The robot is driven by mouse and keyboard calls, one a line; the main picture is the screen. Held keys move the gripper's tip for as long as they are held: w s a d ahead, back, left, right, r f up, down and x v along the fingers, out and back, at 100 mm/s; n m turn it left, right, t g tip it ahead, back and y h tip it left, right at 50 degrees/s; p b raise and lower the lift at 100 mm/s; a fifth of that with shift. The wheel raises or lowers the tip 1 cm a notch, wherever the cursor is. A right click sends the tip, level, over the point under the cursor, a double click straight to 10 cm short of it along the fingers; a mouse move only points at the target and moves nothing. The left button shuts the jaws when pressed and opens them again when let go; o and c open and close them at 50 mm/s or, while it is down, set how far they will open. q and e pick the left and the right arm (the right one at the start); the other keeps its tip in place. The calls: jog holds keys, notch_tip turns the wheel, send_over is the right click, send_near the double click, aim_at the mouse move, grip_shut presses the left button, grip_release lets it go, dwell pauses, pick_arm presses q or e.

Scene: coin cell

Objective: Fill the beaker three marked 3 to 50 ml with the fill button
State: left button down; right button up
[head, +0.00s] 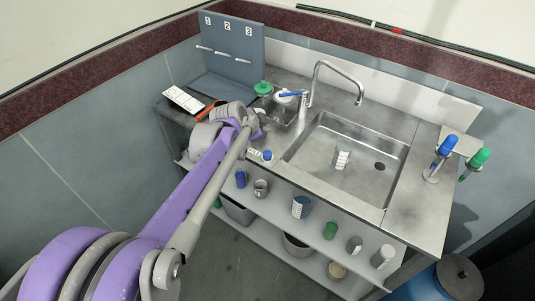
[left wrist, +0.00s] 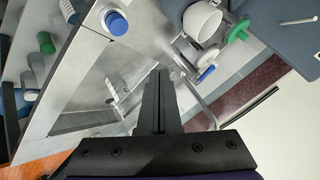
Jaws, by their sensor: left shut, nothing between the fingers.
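A clear beaker with white markings (head: 342,158) stands in the sink basin (head: 322,140). It also shows in the left wrist view (left wrist: 112,91); I cannot read a number on it. A blue-topped round piece (head: 267,155) sits at the counter's front edge beside a small white label (head: 254,152). It is large at the top of the left wrist view (left wrist: 116,22); I cannot tell if it is the fill button. My left gripper (head: 261,134) is over the counter left of the sink. Its fingers (left wrist: 160,78) are shut and empty. My right gripper is out of view.
A curved faucet (head: 335,68) rises behind the sink. A blue-grey rack numbered 1, 2, 3 (head: 230,45) stands at the back left. Blue and green taps (head: 446,146) stand at the right. The shelf below (head: 275,208) holds several cups and beakers.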

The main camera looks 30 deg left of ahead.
pick_arm(q)
jog(key=b, duration=0.5)
send_over(265, 155)
notch_tip(265, 155, down, 7)
jog(key=shift+s, duration=0.1)
jog(key=shift+f, duration=0.55)
jog(key=shift+f, duration=0.1)
dwell(1.1)
jog(key=shift+f+b, duration=0.3)
jog(key=shift+b, duration=0.05)
jog(key=shift+f, duration=0.5)
dwell(0.6)
dwell(2.0)
jog(key=shift+r+p, duration=0.6)
jog(key=shift+r, duration=0.35)
